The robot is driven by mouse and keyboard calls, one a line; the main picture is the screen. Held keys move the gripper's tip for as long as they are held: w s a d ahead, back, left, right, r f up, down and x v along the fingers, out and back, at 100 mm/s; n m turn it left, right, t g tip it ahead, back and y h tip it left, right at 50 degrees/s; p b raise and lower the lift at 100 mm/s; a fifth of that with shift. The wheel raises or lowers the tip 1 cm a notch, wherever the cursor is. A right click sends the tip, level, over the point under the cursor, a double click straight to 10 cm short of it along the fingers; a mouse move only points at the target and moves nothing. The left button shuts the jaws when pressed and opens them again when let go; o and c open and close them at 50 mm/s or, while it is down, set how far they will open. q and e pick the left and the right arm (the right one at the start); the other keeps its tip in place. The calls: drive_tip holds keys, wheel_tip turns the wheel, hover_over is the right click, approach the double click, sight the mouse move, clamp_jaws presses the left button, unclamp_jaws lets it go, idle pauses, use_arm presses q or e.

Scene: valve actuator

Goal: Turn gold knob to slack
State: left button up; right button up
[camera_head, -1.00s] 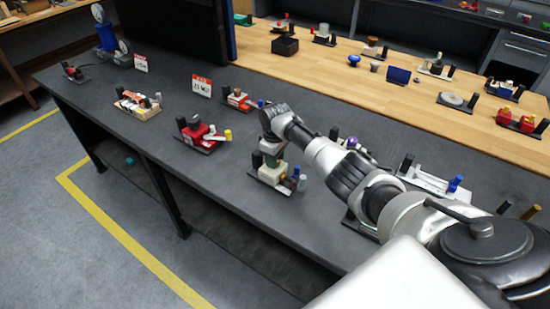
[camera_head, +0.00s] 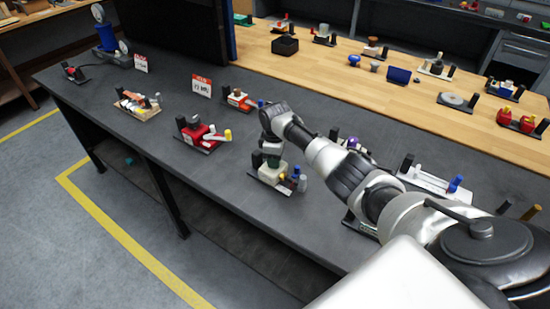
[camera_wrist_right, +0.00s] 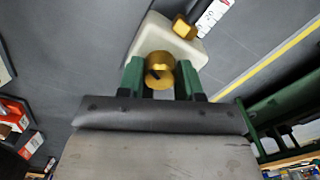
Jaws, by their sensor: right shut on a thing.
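The gold knob (camera_wrist_right: 160,69) is a round brass-coloured part with a dark slot, on a cream valve block (camera_wrist_right: 190,48) in the right wrist view. In the head view the cream block (camera_head: 270,173) stands on the dark bench under my right gripper (camera_head: 272,153). My right gripper also shows in the wrist view (camera_wrist_right: 160,76), pointing down with its green fingers on either side of the gold knob, shut on it. The knob is hidden in the head view. A smaller gold part (camera_wrist_right: 184,27) sits on the block's far corner. My left gripper is not in view.
A red valve unit (camera_head: 203,134) stands to the left of the cream block. A white unit (camera_head: 430,181) lies to the right, partly behind my arm. Red-and-white signs (camera_head: 202,86) stand farther back. The bench's front edge is close to the block.

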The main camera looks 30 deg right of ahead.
drive_tip(key=o, duration=0.9)
drive_tip(key=shift+o, duration=0.2)
wheel_tip(320, 180, up, 11)
drive_tip(key=b, duration=0.1)
drive_tip(key=shift+b, duration=0.4)
drive_tip(key=shift+f, duration=0.1)
